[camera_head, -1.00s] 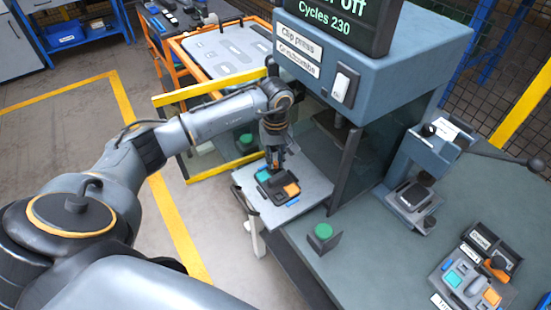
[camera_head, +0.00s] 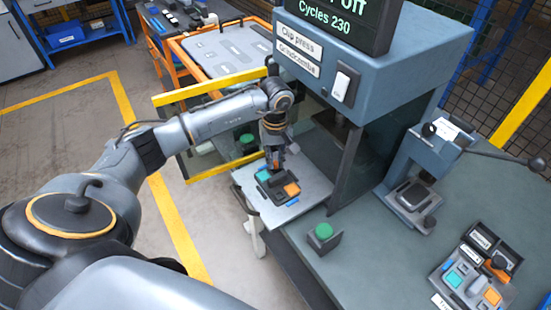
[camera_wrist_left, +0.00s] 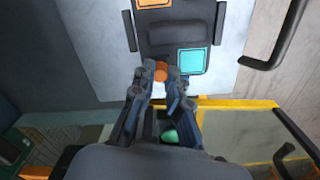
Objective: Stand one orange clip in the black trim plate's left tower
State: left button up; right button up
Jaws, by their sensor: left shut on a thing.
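The black trim plate (camera_head: 278,189) lies on the pale metal slide plate of the clip press, with a teal square and an orange square on it. It also shows in the left wrist view (camera_wrist_left: 180,38). My left gripper (camera_head: 274,165) points down over the plate's rear part. In the left wrist view my left gripper (camera_wrist_left: 160,77) is shut on an orange clip (camera_wrist_left: 160,71), of which only a small rounded part shows between the fingertips. The fingers hide the tower below it, and I cannot tell whether the clip touches the plate. My right gripper is out of view.
The clip press (camera_head: 370,60) rises just right of the slide plate (camera_head: 305,208). A yellow-edged clear guard (camera_head: 205,160) stands to the left. A green button (camera_head: 323,232) sits on the bench in front. A tray of parts (camera_head: 470,280) lies at lower right.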

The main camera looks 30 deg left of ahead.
pick_arm(q)
jog(key=o, duration=0.7)
jog(key=shift+f, duration=0.1)
notch_tip(320, 180, up, 12)
